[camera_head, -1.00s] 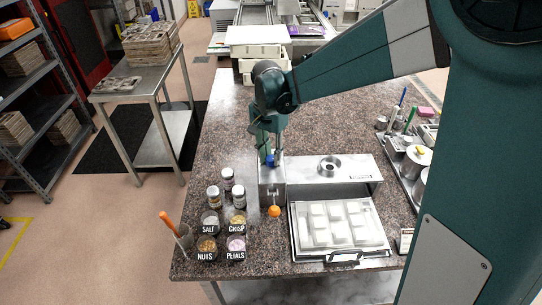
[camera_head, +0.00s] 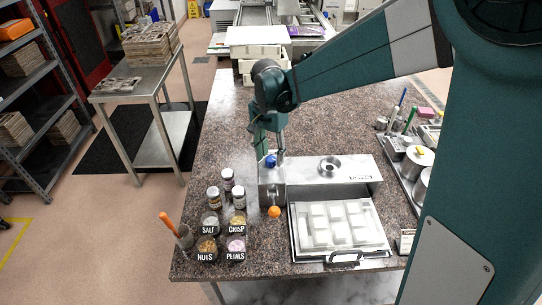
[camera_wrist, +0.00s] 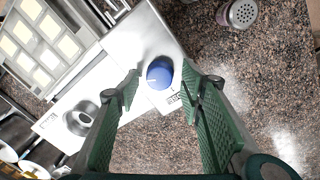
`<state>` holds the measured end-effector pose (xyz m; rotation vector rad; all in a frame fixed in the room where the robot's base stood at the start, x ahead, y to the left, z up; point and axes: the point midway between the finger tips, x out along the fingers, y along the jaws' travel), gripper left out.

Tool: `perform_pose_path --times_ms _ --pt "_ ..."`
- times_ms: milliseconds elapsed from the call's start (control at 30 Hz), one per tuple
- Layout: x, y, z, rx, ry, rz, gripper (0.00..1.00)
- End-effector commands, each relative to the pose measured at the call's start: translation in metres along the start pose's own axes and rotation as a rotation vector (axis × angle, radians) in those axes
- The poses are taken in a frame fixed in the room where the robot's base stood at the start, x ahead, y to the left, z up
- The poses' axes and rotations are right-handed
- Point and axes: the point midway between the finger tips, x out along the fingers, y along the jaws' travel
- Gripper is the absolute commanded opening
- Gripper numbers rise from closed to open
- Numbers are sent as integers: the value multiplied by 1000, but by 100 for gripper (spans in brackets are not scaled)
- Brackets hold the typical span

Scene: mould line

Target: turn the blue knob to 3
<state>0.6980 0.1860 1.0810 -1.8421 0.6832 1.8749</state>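The blue knob (camera_wrist: 160,73) sits on the top face of a metal machine (camera_wrist: 137,45), with a white pointer mark on its left side in the wrist view. Scale marks by the knob are too small to read. My gripper (camera_wrist: 160,82) is open, with one green finger on each side of the knob and a gap to each. In the head view my gripper (camera_head: 270,152) is above the left end of the machine (camera_head: 325,172), and the knob (camera_head: 270,160) shows just below it. An orange ball-shaped part (camera_head: 274,212) is at the machine's front.
Jars of salt (camera_head: 209,222), crisp, nuts and petals stand left of the machine, with shakers (camera_head: 227,178) behind them. A mould tray (camera_head: 340,228) lies in front. A metal ring (camera_head: 329,166) is on the machine's top. A tool tray (camera_head: 405,165) is at right.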

Motion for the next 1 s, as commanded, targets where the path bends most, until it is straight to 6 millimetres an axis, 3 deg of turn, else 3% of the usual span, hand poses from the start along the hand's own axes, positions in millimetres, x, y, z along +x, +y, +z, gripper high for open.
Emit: perform_pose_path --times_ms 267,700,1000 --pt "-26 0 0 0 0 0 38" --pt "-91 0 0 0 0 0 38" --pt "-113 0 0 0 0 0 38"
